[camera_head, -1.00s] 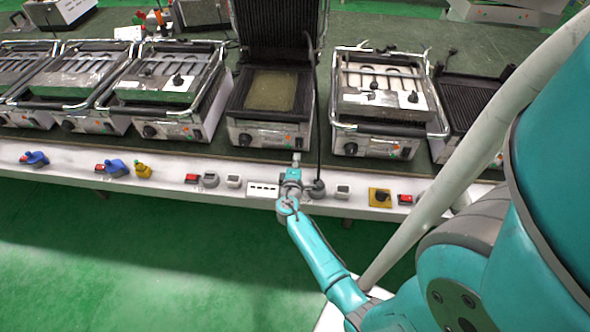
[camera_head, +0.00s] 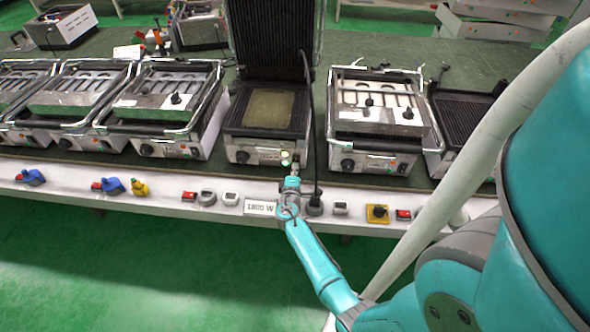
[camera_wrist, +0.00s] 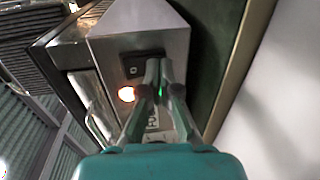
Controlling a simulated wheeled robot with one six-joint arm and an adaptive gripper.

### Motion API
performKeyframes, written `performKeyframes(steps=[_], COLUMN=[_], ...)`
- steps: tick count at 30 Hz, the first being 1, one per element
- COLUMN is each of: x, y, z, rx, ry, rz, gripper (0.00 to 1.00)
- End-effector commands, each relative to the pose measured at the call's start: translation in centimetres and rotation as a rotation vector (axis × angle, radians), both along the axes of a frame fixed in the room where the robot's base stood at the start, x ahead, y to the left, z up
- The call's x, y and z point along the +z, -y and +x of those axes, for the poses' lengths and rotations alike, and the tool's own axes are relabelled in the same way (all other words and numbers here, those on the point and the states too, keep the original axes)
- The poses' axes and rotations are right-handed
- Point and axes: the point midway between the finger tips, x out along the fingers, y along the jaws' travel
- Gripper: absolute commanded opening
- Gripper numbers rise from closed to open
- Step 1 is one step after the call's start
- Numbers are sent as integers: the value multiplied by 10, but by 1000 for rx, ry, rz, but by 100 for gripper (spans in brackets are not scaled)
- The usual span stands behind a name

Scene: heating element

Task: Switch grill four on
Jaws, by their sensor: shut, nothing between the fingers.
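The open-lidded grill (camera_head: 268,110) in the middle, which I take to be grill four, has a ribbed raised lid and a front panel with a black knob (camera_head: 242,157). My gripper (camera_head: 294,168) is shut and empty, its tips at the right part of that panel. In the wrist view, my gripper (camera_wrist: 162,72) reaches the black rocker switch (camera_wrist: 136,66) and partly covers it; whether it touches is unclear. An orange lamp (camera_wrist: 126,93) glows beside the switch, and a green light shows between the fingers. The display (camera_head: 261,207) on the ledge reads 1800 W.
Closed grills stand to the left (camera_head: 163,100) and right (camera_head: 375,110), with a ribbed grill (camera_head: 465,115) farther right. The white ledge (camera_head: 160,205) carries red switches, blue and yellow plugs and sockets. A black cable runs down right of the middle grill.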

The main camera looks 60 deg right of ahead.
Motion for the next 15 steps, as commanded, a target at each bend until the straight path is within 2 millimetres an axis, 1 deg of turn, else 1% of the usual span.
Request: performKeyframes(steps=[4, 8, 11, 15], x=[0, 1, 3, 6], y=[-2, -14, -29, -56], z=[-1, -5, -11, -22], rx=[1, 1, 3, 3], ry=[1, 1, -1, -1], rz=[0, 0, 1, 1], gripper=[0, 0, 0, 0])
